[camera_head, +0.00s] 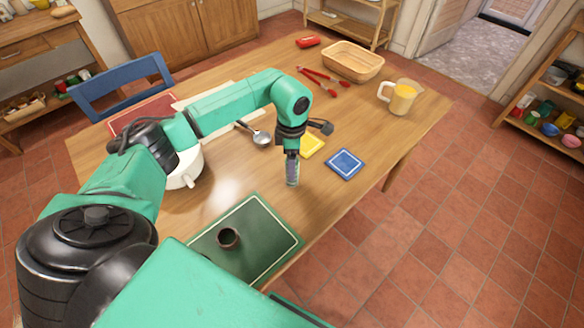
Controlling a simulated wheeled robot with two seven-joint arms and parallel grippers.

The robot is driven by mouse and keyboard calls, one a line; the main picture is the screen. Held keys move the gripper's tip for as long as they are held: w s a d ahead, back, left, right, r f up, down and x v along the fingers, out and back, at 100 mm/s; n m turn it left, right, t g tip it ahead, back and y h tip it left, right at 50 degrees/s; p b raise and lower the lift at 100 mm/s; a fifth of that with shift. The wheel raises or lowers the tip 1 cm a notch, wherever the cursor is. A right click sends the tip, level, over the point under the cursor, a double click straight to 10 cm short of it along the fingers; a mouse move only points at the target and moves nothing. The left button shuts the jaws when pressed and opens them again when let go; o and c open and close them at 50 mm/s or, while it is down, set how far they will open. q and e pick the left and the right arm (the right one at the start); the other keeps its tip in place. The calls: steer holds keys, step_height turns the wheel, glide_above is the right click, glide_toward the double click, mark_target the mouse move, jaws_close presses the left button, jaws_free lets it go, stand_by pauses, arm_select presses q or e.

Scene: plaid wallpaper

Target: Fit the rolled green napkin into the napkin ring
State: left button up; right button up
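A dark brown, round, ring-like piece (228,238), which looks like the napkin ring, stands on the green placemat (262,222) at the near edge of the table. My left gripper (292,180) points down over the bare wood, beyond and to the right of the ring and apart from it. A narrow grey-green patch shows between its fingers; I cannot tell whether this is the rolled napkin or part of the gripper. No rolled green napkin shows clearly elsewhere; my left arm hides part of the table. My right gripper is not in view.
A blue coaster (345,164) and a yellow one (312,145) lie right of the gripper. A ladle (261,138) and a white pot (187,168) are left. A juice pitcher (400,98), basket (352,62) and red tongs (322,80) are farther back.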

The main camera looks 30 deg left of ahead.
arm_select(q)
steer(key=shift+f, duration=0.1)
steer(key=c, duration=0.4)
jaws_close()
